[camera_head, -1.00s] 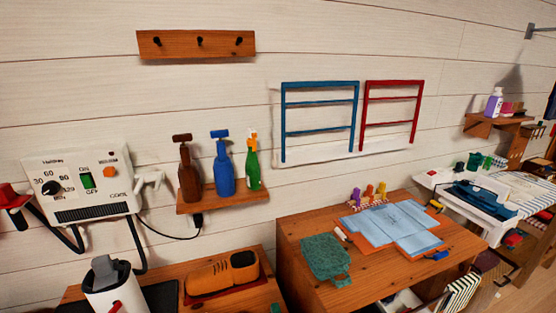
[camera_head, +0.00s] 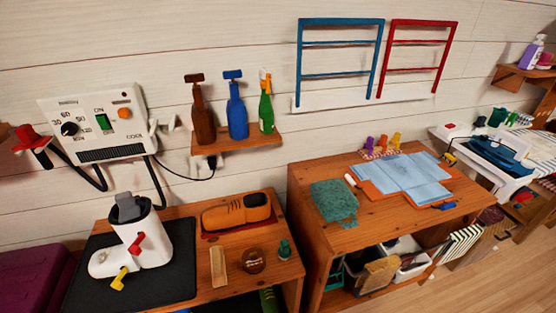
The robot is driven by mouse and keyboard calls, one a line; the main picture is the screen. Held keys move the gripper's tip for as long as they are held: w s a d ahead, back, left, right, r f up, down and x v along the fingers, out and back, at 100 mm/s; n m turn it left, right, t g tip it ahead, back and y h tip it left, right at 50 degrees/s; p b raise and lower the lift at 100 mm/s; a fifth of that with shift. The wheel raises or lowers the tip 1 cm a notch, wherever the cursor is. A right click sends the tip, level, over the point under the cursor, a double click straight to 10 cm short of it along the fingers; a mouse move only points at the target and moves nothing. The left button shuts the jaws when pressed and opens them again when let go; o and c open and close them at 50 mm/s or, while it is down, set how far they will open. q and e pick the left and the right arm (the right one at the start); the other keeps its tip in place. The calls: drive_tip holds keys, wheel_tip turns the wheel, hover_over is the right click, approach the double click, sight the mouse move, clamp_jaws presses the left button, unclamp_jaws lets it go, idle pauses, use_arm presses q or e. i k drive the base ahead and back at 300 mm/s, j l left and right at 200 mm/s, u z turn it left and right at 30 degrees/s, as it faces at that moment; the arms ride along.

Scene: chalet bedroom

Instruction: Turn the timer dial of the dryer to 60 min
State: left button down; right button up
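The dryer (camera_head: 118,138) is a white wall-mounted box at the left, with a dark vent grille along its lower front and dark hoses below. Its black timer dial (camera_head: 70,129) sits at the left of the panel, ringed by printed minute marks including 30, 60 and 90. The dial's pointer is too small to read surely. A green switch (camera_head: 103,122) and an orange button (camera_head: 124,112) are to its right. Neither of my grippers shows in the head view.
A wooden shelf (camera_head: 240,144) with three bottles is right of the dryer. Below stands a low wooden table (camera_head: 225,290) with a white device (camera_head: 150,245) on a black mat and a brown shoe (camera_head: 236,212). Another wooden table (camera_head: 310,180) stands right. Floor shows at lower right.

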sight(68, 129)
drive_tip(key=u, duration=1.35)
